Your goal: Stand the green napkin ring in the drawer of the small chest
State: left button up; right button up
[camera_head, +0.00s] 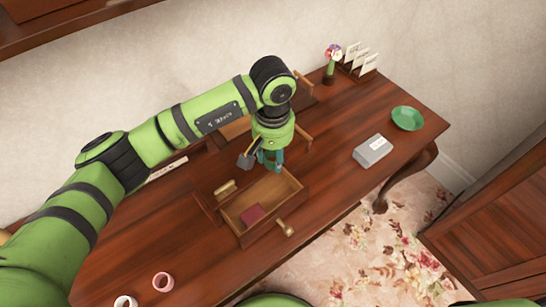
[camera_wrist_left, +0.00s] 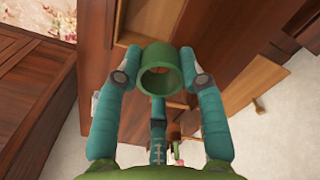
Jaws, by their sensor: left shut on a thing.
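My left gripper (camera_head: 269,162) points down just behind the open drawer (camera_head: 292,187) in the head view. In the left wrist view my left gripper (camera_wrist_left: 160,66) is shut on the green napkin ring (camera_wrist_left: 147,84), with fingers on both sides and the round opening facing the camera. In the head view the ring is hard to make out among the teal fingers. The drawer is a shallow wooden box with a knob (camera_head: 285,228) in front and a dark red object (camera_head: 252,212) inside. The chest is largely hidden behind my arm. My right gripper is not in view.
A pink ring (camera_head: 163,282) and a white ring (camera_head: 125,301) are at the table's near left. A grey box (camera_head: 372,152) and green dish (camera_head: 408,118) are on the right. A flower vase (camera_head: 330,70) and card rack (camera_head: 358,64) stand behind. Table (camera_head: 335,185) right of the drawer is clear.

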aim_at(273, 166)
pick_arm(q)
notch_tip(273, 166, down, 3)
jog(key=shift+r+p, duration=0.1)
jog(key=shift+p, duration=0.4)
jog(key=shift+f+b, duration=0.7)
jog(key=shift+b, duration=0.35)
jog(key=o, duration=1.1)
jog(key=shift+r, duration=0.1)
